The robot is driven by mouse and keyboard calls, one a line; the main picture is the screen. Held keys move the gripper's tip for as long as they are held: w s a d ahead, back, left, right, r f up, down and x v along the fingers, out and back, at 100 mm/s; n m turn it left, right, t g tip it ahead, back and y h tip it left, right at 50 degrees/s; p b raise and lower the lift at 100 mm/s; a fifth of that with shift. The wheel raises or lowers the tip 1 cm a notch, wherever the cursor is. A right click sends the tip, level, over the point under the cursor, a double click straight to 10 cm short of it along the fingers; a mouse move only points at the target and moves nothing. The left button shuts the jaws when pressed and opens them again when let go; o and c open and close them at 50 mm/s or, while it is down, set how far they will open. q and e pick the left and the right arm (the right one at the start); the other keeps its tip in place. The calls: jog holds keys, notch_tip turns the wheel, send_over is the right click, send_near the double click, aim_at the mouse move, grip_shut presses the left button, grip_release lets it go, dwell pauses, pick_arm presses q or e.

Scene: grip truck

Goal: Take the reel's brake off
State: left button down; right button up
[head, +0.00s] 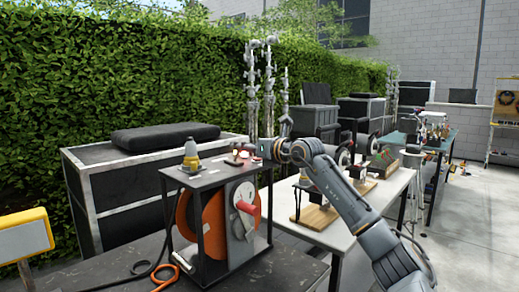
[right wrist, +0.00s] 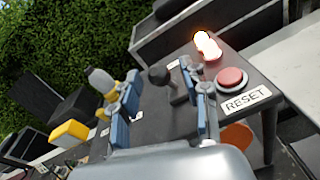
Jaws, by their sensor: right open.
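The reel (head: 190,222) is an orange drum in a black frame with a dark top plate (head: 210,177). In the right wrist view, a short lever with a black ball knob (right wrist: 158,75) stands on the plate; I cannot tell for sure that it is the brake. My right gripper (head: 262,150) is above the plate's far right part. In the right wrist view its two blue-padded fingers (right wrist: 168,88) are spread, with the knob between or just beyond their tips; contact cannot be told. My left gripper is not in view.
A glowing red lamp (right wrist: 207,46) and a red button (right wrist: 232,79) labelled RESET stand beside the lever. A grey and yellow plug-like part (head: 191,155) is at the plate's left. A white table (head: 340,236) stands to the right, a black case (head: 130,200) behind.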

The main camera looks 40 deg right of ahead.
jog(key=s+r, duration=0.1)
jog(key=s, duration=0.9)
jog(key=shift+s+d, duration=0.15)
jog(key=shift+d, duration=0.1)
jog(key=shift+r, duration=0.1)
dwell(0.3)
